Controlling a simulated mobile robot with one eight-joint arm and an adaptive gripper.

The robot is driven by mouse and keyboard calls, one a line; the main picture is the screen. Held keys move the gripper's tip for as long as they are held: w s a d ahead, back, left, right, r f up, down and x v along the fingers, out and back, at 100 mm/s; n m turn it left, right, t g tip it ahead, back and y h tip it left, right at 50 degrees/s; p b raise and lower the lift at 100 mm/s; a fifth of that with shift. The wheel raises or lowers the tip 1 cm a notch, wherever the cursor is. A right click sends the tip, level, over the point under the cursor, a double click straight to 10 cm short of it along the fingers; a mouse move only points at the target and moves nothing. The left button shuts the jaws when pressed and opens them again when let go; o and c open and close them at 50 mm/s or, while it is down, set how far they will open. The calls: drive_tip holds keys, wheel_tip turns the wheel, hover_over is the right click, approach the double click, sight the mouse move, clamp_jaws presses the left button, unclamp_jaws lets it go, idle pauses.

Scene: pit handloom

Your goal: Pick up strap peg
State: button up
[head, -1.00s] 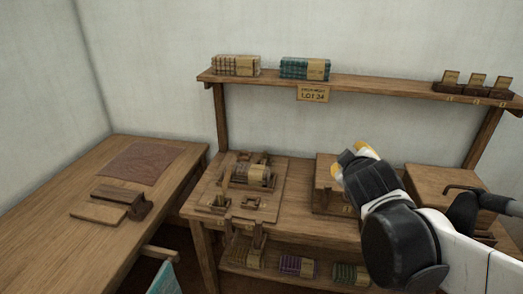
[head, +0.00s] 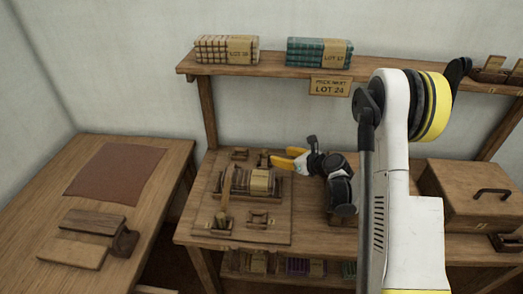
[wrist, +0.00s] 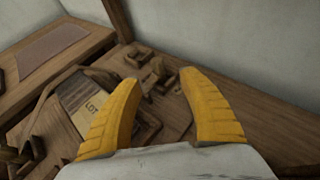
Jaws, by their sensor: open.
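My gripper (head: 281,157) is open over the back right of a wooden board (head: 272,232) on the bench. Its yellow fingers also show in the wrist view (wrist: 160,82), with nothing held between them. A small wooden peg-like piece (head: 263,158) stands at the board's back edge, just left of the fingertips. Small dark wooden pieces (wrist: 155,76) lie beyond and between the fingers in the wrist view. I cannot tell for sure which one is the strap peg. A strapped roll (head: 262,181) with a paper label lies in a cradle on the board.
More small wooden fittings (head: 258,217) sit at the board's front. A shelf (head: 270,70) with cloth bundles runs above the back. A lidded box (head: 480,192) stands right. A side table (head: 150,160) holds a brown mat (head: 115,170) and wooden blocks (head: 92,221).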

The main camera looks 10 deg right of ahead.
sight(267, 152)
drive_tip(key=b+x, duration=0.1)
drive_tip(key=x, duration=0.4)
drive_tip(key=shift+s+f, duration=0.1)
drive_tip(key=shift+s, duration=0.05)
drive_tip(key=b+x, duration=0.1)
drive_tip(key=x, duration=0.1)
drive_tip(key=b+x, duration=0.1)
drive_tip(key=x, duration=0.2)
drive_tip(key=shift+w+a+b, duration=0.25)
drive_tip(key=shift+a+b, duration=0.1)
drive_tip(key=shift+b, duration=0.05)
drive_tip(key=c, duration=1.1)
drive_tip(key=shift+o, duration=0.2)
